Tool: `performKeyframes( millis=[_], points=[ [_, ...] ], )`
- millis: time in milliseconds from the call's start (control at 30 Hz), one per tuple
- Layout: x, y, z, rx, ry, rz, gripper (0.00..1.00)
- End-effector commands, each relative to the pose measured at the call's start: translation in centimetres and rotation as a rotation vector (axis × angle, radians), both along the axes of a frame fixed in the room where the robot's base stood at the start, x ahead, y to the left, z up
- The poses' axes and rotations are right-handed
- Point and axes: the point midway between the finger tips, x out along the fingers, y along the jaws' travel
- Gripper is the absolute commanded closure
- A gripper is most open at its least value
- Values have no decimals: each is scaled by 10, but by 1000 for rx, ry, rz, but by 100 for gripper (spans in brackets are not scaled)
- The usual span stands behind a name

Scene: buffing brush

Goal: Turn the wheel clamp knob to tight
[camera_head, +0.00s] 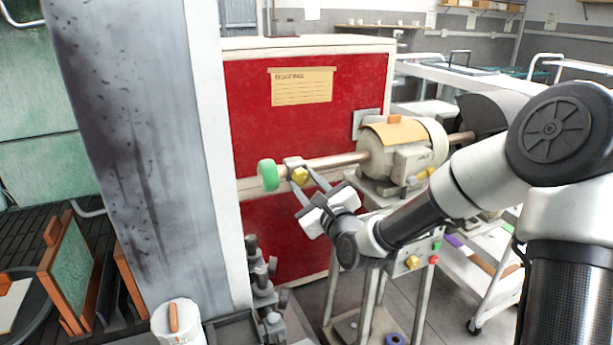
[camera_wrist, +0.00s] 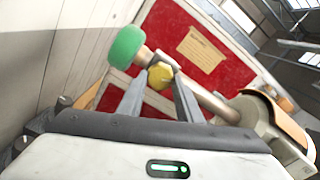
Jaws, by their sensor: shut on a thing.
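The yellow wheel clamp knob (camera_head: 299,176) sits on a collar on the brush machine's shaft (camera_head: 335,161), just right of the green wheel (camera_head: 268,174). My gripper (camera_head: 301,184) reaches up to it from the lower right, with its fingers on either side of the knob. In the wrist view the knob (camera_wrist: 160,76) shows between the two fingertips, and my gripper (camera_wrist: 159,85) is shut on it. The green wheel (camera_wrist: 126,46) is just to the upper left there. How far the knob is turned cannot be told.
A red panel (camera_head: 300,120) with a paper notice (camera_head: 302,85) is behind the shaft. A grey pillar (camera_head: 150,150) stands close on the left.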

Motion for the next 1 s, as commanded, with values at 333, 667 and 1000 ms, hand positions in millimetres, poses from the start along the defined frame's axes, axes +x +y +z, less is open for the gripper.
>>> performKeyframes(
  millis=[333, 667, 1000],
  points=[
    [0, 0, 1, 259, 128, -2, 90],
    [-1, 1, 0, 391, 193, -1, 90],
    [-1, 1, 0, 424, 209, -1, 90]
  ],
)
